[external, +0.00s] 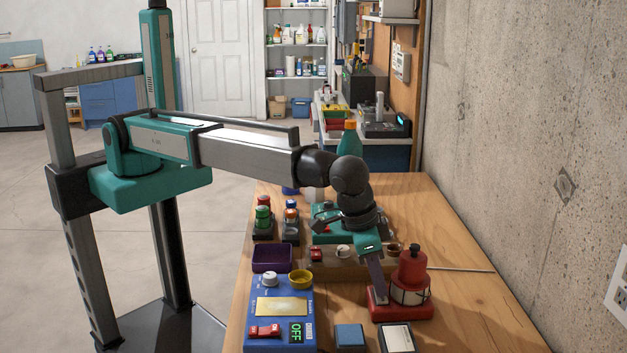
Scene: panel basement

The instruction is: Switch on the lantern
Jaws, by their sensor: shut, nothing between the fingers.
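The red lantern (411,273) stands upright on its red base at the right front of the wooden table. It has a red cap and a pale body inside a dark wire cage. My gripper (381,297) points down with its fingers shut and empty. Its tips are at the left part of the lantern's base, beside the lantern body. I cannot tell whether the tips touch the base. The lantern's switch is not visible, and the tips hide part of the base. I cannot tell from this view whether the lantern is lit.
A blue box (280,312) with a red switch and an "OFF" display stands left of the lantern. A blue block (349,335) and a white-faced card (396,338) lie in front. A purple tray (272,258) is behind the blue box. The concrete wall (530,150) borders the right.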

